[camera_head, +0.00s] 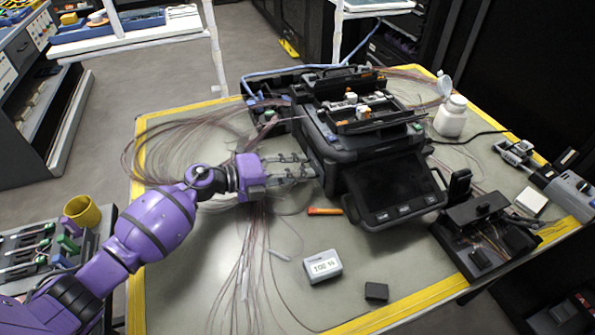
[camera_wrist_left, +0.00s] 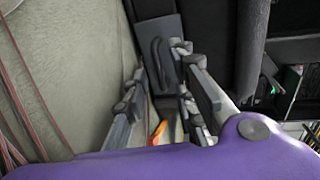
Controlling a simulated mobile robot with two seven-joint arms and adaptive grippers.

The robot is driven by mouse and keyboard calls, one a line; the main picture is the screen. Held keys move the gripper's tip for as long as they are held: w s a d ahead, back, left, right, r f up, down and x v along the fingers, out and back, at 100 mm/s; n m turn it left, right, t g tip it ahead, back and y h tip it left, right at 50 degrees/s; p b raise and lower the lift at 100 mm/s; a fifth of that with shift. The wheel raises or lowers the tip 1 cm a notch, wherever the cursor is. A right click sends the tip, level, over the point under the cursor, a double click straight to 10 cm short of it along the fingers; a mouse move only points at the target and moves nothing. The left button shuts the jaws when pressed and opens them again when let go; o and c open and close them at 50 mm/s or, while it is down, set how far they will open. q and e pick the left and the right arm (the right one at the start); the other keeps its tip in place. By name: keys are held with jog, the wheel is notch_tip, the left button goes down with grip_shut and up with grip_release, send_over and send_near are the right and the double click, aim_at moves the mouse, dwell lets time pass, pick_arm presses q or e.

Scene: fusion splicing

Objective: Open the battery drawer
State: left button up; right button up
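The fusion splicer (camera_head: 358,135) is a bulky black machine at the back middle of the table, with a dark screen tilted toward the front. My left gripper (camera_head: 312,168) reaches in from the left, with its fingertips close to the splicer's left side. In the left wrist view the two grey fingers (camera_wrist_left: 160,82) are apart. A dark grey panel with a loop-like handle (camera_wrist_left: 159,62), apparently the battery drawer front, lies at and beyond the gap between the fingertips. I cannot tell whether the fingers touch the handle. My right gripper is not in view.
An orange tool (camera_head: 325,211) lies below the gripper. A small white meter (camera_head: 322,266) and a black block (camera_head: 376,291) lie at the front. Thin fibre cables (camera_head: 250,262) spread under my left arm. A white bottle (camera_head: 451,117) stands right of the splicer.

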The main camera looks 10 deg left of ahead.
pick_arm(q)
grip_shut()
jog(key=v, duration=0.3)
jog(key=f+v, duration=0.1)
jog(key=v, duration=0.2)
jog(key=f+v, duration=0.1)
jog(key=v, duration=0.2)
jog(key=shift+s+a, duration=0.1)
jog(key=shift+a, duration=0.05)
grip_release()
notch_tip(320, 180, up, 10)
dwell(0.6)
jog(key=shift+r, duration=0.1)
